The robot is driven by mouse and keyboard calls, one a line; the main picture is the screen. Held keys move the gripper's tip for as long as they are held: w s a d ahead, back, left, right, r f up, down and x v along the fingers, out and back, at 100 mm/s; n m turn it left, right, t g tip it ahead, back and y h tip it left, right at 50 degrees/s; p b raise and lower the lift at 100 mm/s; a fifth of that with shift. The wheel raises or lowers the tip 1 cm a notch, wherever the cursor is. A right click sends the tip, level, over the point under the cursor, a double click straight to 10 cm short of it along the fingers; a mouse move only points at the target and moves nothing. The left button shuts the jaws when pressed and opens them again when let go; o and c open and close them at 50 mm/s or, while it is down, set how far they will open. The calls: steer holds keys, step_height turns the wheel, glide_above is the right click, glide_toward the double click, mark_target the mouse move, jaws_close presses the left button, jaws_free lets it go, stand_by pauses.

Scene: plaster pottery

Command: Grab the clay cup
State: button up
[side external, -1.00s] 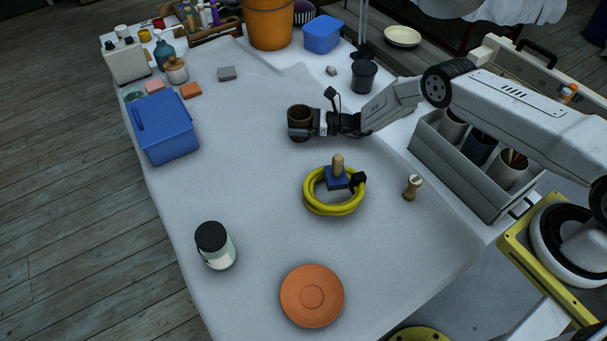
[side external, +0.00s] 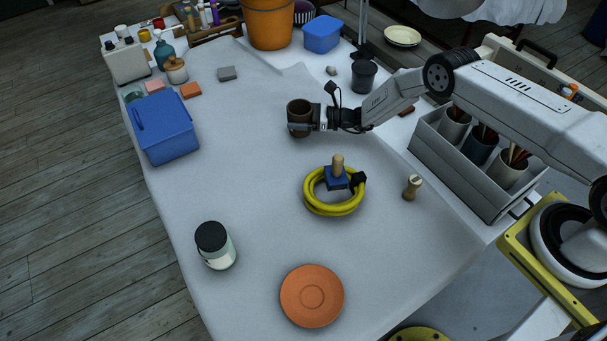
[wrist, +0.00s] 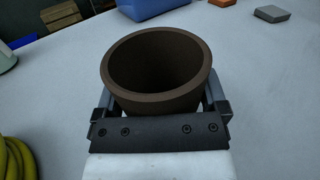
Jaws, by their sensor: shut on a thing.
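The clay cup (side external: 298,106) is dark brown, round and hollow, and stands upright on or just above the white-covered table. In the wrist view the cup (wrist: 160,62) fills the middle, with its open rim toward the camera and its inside empty. My gripper (side external: 305,126) is shut on the cup, reaching it from the right in the side view. In the wrist view my gripper (wrist: 160,100) has one finger on each side of the cup. The cup's lower part is hidden there by the gripper's dark front plate.
A yellow hose coil (side external: 333,211) lies in front, around a blue block with a wooden handle (side external: 338,166). A dark pot (side external: 363,78) stands behind right. A blue bin (side external: 165,130), a lidded jar (side external: 215,247) and an orange plate (side external: 312,296) stand apart.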

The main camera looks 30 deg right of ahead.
steer(key=shift+s+r, duration=0.1)
steer(key=shift+r, duration=0.8)
steer(key=s+d+r, duration=0.2)
steer(key=s+r, duration=0.7)
steer(key=s, duration=0.4)
steer(key=shift+s+r, duration=0.2)
steer(key=shift+s, duration=0.1)
